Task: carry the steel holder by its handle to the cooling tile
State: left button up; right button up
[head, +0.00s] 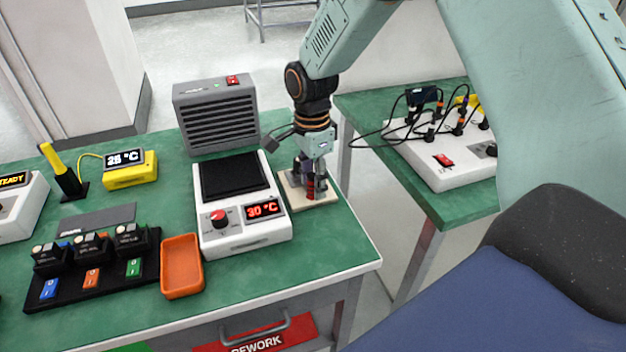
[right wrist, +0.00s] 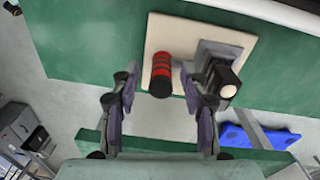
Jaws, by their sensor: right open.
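The steel holder (right wrist: 217,50), a grey block with a dark part and a pale round end, sits on the square beige tile (right wrist: 163,28) in the right wrist view. Its red and black banded handle (right wrist: 161,76) is between the fingers of my right gripper (right wrist: 157,84). In the head view my right gripper (head: 311,166) is low over the tile (head: 327,196) and hides much of the holder. My left gripper is not in view.
A hot plate (head: 245,235) reading 30 °C stands left of the tile, with a grey fan unit (head: 217,118) behind. An orange tray (head: 181,266) and a black switch rack (head: 92,278) are further left. The green bench (head: 330,252) ends just right of the tile.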

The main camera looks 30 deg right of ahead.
notch_tip(320, 180, up, 11)
jog(key=shift+w+f+p, duration=0.15)
jog(key=shift+p, duration=1.05)
jog(key=shift+r, duration=0.5)
jog(key=shift+r, duration=0.1)
